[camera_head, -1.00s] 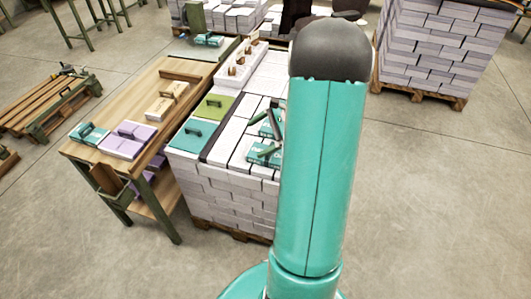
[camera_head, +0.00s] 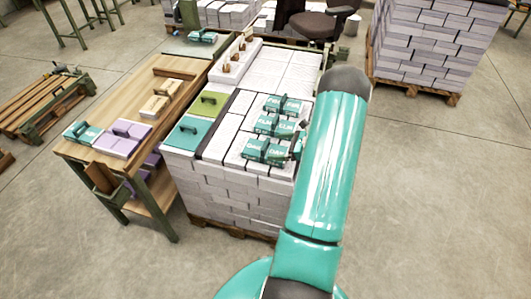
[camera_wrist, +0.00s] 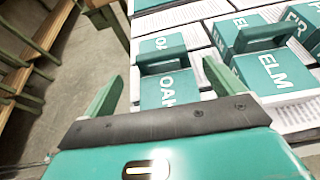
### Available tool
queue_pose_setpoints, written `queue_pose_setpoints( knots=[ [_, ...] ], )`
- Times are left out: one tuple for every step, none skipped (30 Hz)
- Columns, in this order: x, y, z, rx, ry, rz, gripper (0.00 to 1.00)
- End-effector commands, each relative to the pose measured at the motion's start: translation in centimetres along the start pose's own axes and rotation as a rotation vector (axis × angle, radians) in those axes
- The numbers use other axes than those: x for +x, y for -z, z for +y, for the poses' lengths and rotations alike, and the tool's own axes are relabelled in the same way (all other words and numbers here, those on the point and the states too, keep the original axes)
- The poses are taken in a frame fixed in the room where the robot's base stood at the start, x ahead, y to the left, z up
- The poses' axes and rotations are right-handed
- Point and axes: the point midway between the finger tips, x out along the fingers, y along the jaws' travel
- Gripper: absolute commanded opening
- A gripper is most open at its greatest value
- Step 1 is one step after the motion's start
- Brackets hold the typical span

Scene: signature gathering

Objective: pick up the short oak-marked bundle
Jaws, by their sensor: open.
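The oak-marked bundle (camera_head: 258,147) is a low teal block with white "OAK" lettering and a dark green handle. It lies on top of a stack of white paper, nearest of a row of three teal bundles. In the wrist view this bundle (camera_wrist: 170,93) lies just ahead, its handle framed by the fingertips. My gripper (camera_wrist: 163,73) is open and empty, its green fingers apart. In the head view my gripper (camera_head: 297,147) is at the bundle's right end, partly hidden by my arm. Contact cannot be told.
The elm bundle (camera_wrist: 262,72) stands close on the right in the wrist view and looks taller. The fir bundle (camera_head: 284,103) lies beyond it. A green block (camera_head: 209,103) and a teal block (camera_head: 187,133) sit left. A wooden table (camera_head: 139,96) adjoins the stack.

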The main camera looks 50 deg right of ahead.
Motion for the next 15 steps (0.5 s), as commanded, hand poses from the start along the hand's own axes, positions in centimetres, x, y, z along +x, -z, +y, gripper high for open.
queue_pose_setpoints(
  knots=[
    [0.5, 0.0, 0.0, 0.0, 0.0, 0.0, 0.94],
    [0.6, 0.0, 0.0, 0.0, 0.0, 0.001, 0.94],
    [0.8, 0.0, 0.0, 0.0, 0.0, 0.001, 0.94],
    [1.0, 0.0, 0.0, 0.0, 0.0, 0.001, 0.94],
    [1.2, 0.0, 0.0, 0.0, 0.0, 0.001, 0.94],
    [1.5, -0.1, -0.1, 0.0, -0.001, 0.001, 0.94],
    [1.8, -0.1, -0.1, -0.001, -0.001, 0.001, 0.94],
    [2.2, -0.2, -0.1, -0.001, -0.002, 0.001, 0.94],
    [2.8, -0.4, -0.1, -0.001, -0.002, 0.001, 0.94],
    [3.3, -0.5, -0.2, -0.001, -0.003, 0.0, 0.94],
    [3.8, -0.5, -0.2, -0.002, -0.003, 0.001, 0.94],
    [4.4, -0.5, -0.2, -0.001, -0.003, 0.001, 0.94],
    [4.9, -0.5, -0.2, -0.001, -0.002, 0.001, 0.94],
    [5.3, -0.5, -0.2, 0.0, -0.002, 0.001, 0.94],
    [5.6, -0.5, -0.2, 0.0, -0.001, 0.001, 0.94]
  ],
)
